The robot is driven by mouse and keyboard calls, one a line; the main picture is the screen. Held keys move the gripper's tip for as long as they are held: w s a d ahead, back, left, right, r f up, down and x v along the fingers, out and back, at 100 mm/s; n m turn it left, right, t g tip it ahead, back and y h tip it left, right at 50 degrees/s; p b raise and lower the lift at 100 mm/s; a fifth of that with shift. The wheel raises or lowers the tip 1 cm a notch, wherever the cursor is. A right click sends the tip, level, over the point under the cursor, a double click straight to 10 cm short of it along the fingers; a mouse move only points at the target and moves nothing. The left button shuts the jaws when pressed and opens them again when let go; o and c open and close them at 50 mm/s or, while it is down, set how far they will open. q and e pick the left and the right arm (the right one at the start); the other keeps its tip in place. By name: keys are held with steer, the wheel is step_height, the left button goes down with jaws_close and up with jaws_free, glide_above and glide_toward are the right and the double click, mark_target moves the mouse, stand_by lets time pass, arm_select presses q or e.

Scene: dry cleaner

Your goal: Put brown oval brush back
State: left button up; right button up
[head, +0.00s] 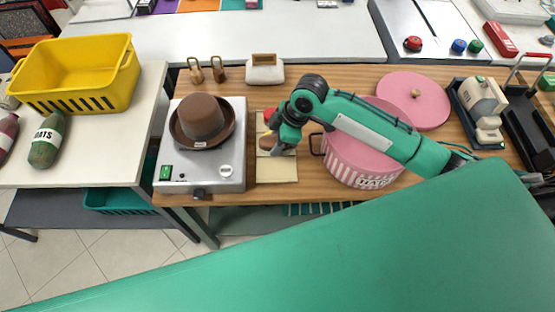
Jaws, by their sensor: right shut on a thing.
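My right gripper (277,148) reaches in from the right and points down over a pale cream mat (277,172) on the wooden table. It is shut on the brown oval brush (267,142), which shows partly at the left of the fingers. The brush is at or just above the mat; I cannot tell whether it touches. The fingers and wrist hide part of it. My left gripper is not in view.
A grey metal plate unit (173,182) with a brown hat (202,117) stands left of the mat. A pink striped hat box (340,165) stands right, under my forearm, its lid (413,100) behind. A red item (269,113) and white dispenser (264,72) lie behind.

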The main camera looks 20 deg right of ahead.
step_height(320, 180, down, 8)
steer(key=shift+r+p, duration=0.15)
steer(key=shift+p, duration=0.4)
step_height(320, 180, down, 3)
steer(key=shift+f+p, duration=0.1)
steer(key=shift+p, duration=0.25)
steer(key=shift+f, duration=0.3)
steer(key=shift+f, duration=0.15)
steer(key=o, duration=0.9)
steer(key=shift+o, duration=0.2)
